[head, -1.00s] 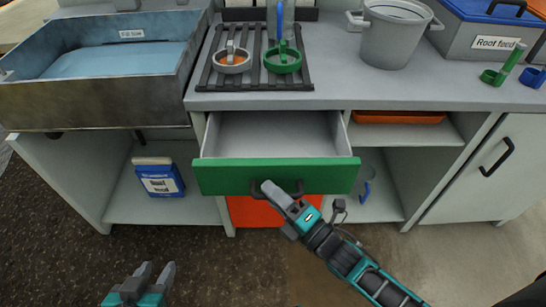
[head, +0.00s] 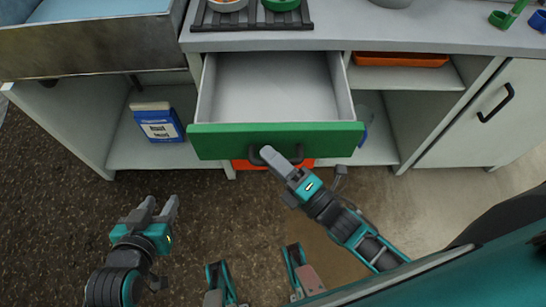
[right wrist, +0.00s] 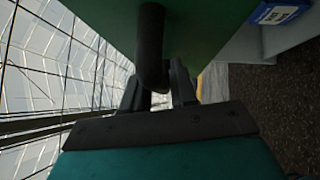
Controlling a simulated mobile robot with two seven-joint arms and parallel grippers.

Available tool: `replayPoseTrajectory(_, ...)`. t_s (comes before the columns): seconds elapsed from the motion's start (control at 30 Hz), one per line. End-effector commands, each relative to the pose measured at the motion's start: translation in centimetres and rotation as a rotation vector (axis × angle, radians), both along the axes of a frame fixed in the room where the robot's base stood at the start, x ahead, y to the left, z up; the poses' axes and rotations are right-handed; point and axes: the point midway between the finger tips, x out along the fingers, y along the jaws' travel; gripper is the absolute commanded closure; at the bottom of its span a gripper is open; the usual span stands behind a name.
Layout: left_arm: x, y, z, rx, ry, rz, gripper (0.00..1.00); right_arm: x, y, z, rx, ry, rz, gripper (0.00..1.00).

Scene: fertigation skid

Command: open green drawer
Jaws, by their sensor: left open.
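The green drawer (head: 225,141) stands pulled well out from under the counter, and its empty pale inside shows. Its dark handle (head: 299,154) is on the middle of the green front. My right gripper (head: 272,155) is at this handle, its arm coming from the lower right. In the right wrist view the handle (right wrist: 151,45) passes between the two fingers, which are closed about it; the finger ends are partly hidden. My left gripper (head: 157,206) is open and empty, over the dark floor left of and nearer than the drawer.
A blue-and-white container (head: 158,123) stands on the lower shelf left of the drawer. An orange tray (head: 402,59) lies on the right shelf. A cupboard door with a black handle (head: 496,103) is farther right. Floor in front is clear.

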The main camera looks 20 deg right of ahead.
Motion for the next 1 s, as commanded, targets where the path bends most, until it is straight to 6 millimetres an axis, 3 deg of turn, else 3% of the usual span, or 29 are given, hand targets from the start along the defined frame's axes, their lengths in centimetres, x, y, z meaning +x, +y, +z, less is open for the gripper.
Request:
replayPoseTrajectory(0.27, -0.1, 0.2, 0.0, 0.007, 0.002, -0.005, 0.57, -1.2, -0.6, -0.2, -0.002, 0.003, 0.001, 0.73)
replayPoseTrajectory(0.7, -0.1, 0.2, 0.2, 0.01, 0.002, -0.006, 0.57, -9.0, -5.0, -1.5, -0.001, 0.004, 0.001, 0.73)
replayPoseTrajectory(1.0, -0.1, 0.2, 0.2, 0.009, 0.002, -0.006, 0.57, -11.1, -6.3, -1.8, 0.0, 0.0, 0.0, 0.73)
